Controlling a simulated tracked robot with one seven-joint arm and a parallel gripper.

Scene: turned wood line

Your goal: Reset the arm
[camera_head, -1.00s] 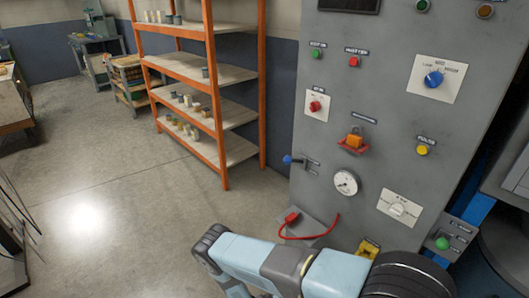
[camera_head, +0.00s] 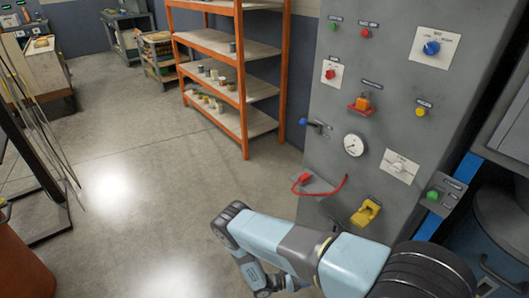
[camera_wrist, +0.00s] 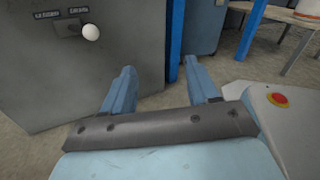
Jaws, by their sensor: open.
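My gripper (camera_wrist: 160,78) is open, with its two blue fingers apart and nothing between them in the wrist view. A dark bar with screws lies across the base of the fingers. My light blue arm (camera_head: 275,242) reaches across the bottom of the head view, in front of the grey control panel (camera_head: 395,95). The fingers cannot be made out in the head view.
The panel carries a blue-handled lever (camera_head: 308,122), a gauge (camera_head: 354,145), a red plug with cable (camera_head: 303,179) and a yellow part (camera_head: 366,212). An orange shelf (camera_head: 242,85) stands behind. Floor (camera_head: 150,170) at left is open. A red button (camera_wrist: 279,99) sits near the right finger.

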